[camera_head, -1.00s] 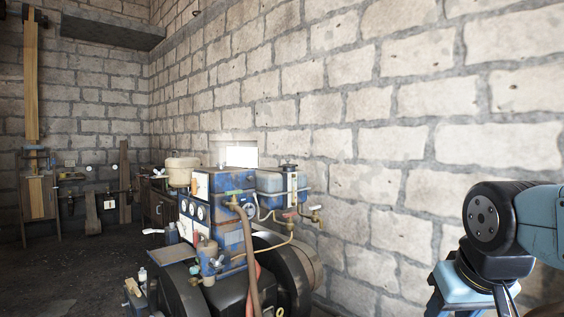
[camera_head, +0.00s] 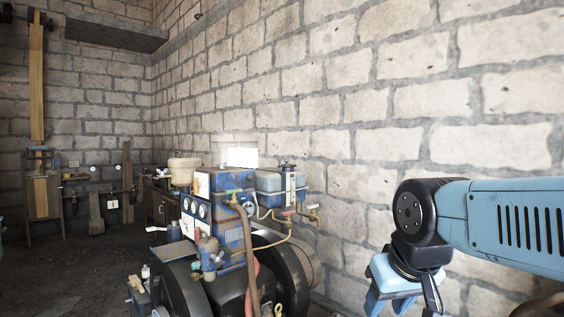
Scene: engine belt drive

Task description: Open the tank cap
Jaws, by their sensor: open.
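The engine (camera_head: 225,215) stands left of centre, with blue boxes, gauges and pipes. A small blue tank (camera_head: 268,182) sits at its upper right. A small dark fitting (camera_head: 287,163) tops the tank's right end; it looks like the cap, but it is too small to tell whether it is shut. My gripper (camera_head: 400,298) is at the lower right, pointing down, open and apart from the tank, to its right and lower in the picture. Nothing shows between its fingers; their lower ends are cut off by the frame edge.
A brick wall (camera_head: 370,110) runs behind the engine and my arm. A brass tap (camera_head: 313,214) sticks out on the engine's right, below the tank. A cream pot (camera_head: 184,170) stands at the engine's far left top. Dark wheels (camera_head: 290,265) sit low. Open floor (camera_head: 75,275) lies left.

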